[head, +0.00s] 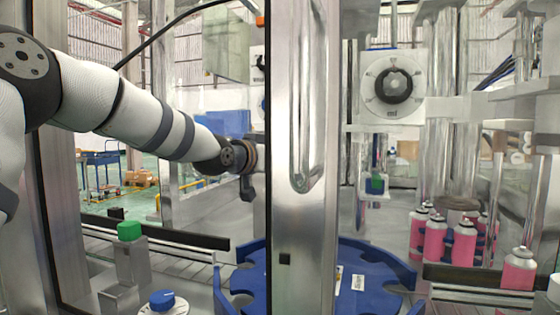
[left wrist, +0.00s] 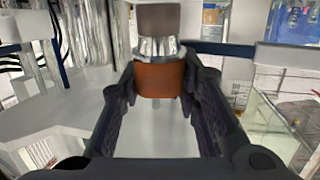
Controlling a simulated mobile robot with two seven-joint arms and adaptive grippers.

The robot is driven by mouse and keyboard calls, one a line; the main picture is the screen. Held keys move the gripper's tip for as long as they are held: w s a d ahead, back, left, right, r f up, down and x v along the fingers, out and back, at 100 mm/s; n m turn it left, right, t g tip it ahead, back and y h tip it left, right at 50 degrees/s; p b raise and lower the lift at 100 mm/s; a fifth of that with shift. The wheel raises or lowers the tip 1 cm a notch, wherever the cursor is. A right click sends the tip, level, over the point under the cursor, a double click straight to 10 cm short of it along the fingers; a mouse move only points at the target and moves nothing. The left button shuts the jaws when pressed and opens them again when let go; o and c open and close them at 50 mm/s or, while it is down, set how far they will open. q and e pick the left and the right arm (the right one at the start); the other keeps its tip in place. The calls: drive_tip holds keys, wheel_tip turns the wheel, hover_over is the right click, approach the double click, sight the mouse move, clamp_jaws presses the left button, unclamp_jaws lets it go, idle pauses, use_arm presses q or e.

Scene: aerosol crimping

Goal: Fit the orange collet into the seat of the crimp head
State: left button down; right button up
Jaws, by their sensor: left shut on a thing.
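The orange collet (left wrist: 160,80) is upright between the two dark fingers of my left gripper (left wrist: 160,88) in the left wrist view, and the fingers are shut on it from both sides. Directly above it are shiny metal segments (left wrist: 159,47) under a brownish-grey cylinder (left wrist: 158,18), apparently the crimp head. The collet's top edge meets or overlaps these segments; I cannot tell whether it is seated. In the head view my left arm reaches in behind the glass, and its gripper (head: 248,185) is mostly hidden by the metal door post. My right gripper is not in view.
The metal door post with its handle (head: 318,130) blocks the middle of the head view. A blue star wheel (head: 243,280) lies below. Pink cans (head: 434,240) stand at the right. A green button (head: 129,231) and a blue knob (head: 162,299) are at the front left.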

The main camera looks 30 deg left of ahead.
use_arm(q)
drive_tip(key=shift+f, duration=0.4)
drive_tip(key=c, duration=1.1)
unclamp_jaws()
drive_tip(key=shift+f, duration=0.15)
